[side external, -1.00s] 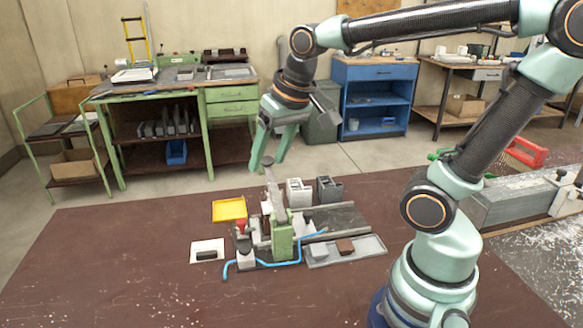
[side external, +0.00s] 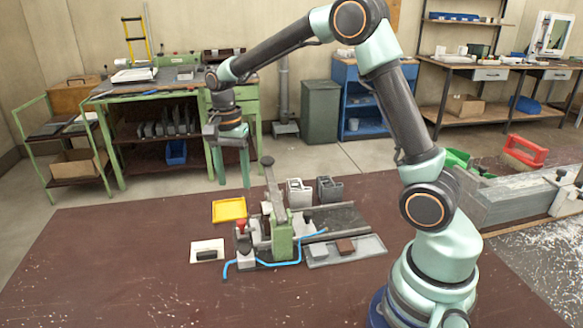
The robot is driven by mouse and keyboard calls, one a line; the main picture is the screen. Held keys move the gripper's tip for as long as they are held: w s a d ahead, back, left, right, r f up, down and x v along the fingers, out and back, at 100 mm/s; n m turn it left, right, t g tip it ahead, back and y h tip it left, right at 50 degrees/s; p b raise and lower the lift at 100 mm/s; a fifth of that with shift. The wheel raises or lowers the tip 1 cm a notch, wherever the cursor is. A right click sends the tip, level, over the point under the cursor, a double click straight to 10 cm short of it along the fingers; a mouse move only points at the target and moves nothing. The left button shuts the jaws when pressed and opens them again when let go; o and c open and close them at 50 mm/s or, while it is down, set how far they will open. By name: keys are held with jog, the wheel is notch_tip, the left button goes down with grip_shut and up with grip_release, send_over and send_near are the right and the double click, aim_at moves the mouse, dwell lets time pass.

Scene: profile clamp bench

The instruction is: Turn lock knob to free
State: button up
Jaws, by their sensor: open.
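The clamp fixture stands on the brown bench, with a green block (side external: 282,241) and a grey lever (side external: 274,190) that leans up to a dark round end. A small red knob (side external: 241,225) sits on its left side, above a pale body; I cannot tell for certain that it is the lock knob. My gripper (side external: 233,185) points down above and behind the red knob, left of the lever. Its fingers are apart and empty, and it appears clear of the fixture. The knob's turn position is too small to read.
A yellow tray (side external: 229,210) lies behind the knob and a white plate with a black block (side external: 207,252) lies to its left. A blue hose (side external: 272,264) runs along the front. A grey tray (side external: 345,252) is at right. The bench's front left is clear.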

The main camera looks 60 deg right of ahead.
aim_at(241, 221)
jog(key=f, duration=1.1)
jog(key=shift+s+f, duration=0.2)
jog(key=shift+s, duration=0.1)
jog(key=shift+c, duration=0.4)
grip_shut()
